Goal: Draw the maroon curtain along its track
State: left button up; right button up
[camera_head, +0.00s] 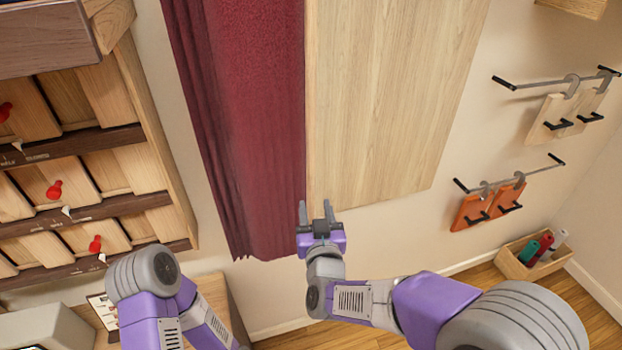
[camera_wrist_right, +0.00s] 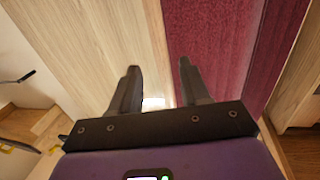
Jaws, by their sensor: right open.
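The maroon curtain (camera_head: 255,120) hangs in folds left of a pale wooden panel (camera_head: 385,95) in the head view. Its right edge runs along the panel's left edge. The curtain also shows at the right of the wrist view (camera_wrist_right: 225,55), with the panel (camera_wrist_right: 105,40) to its left. My right gripper (camera_head: 316,212) is open near the bottom of that border, its fingers pointing up the picture. The track is out of view. My left arm (camera_head: 165,300) shows at lower left; its gripper is not visible.
A wooden rack with red knobs (camera_head: 54,189) stands at left. Rails with hanging boards (camera_head: 563,118) and orange pieces (camera_head: 487,207) are on the right wall. A wooden box (camera_head: 532,262) with bottles sits on the floor at right. Plain wall lies below the panel.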

aim_at(311, 191)
jog(key=shift+w+r, duration=0.3)
jog(key=shift+w, duration=0.05)
jog(key=w, duration=0.4)
jog(key=w+a+p, duration=0.1)
jog(key=w, duration=0.1)
jog(key=shift+w+f, duration=0.15)
jog(key=shift+w, duration=0.25)
grip_shut()
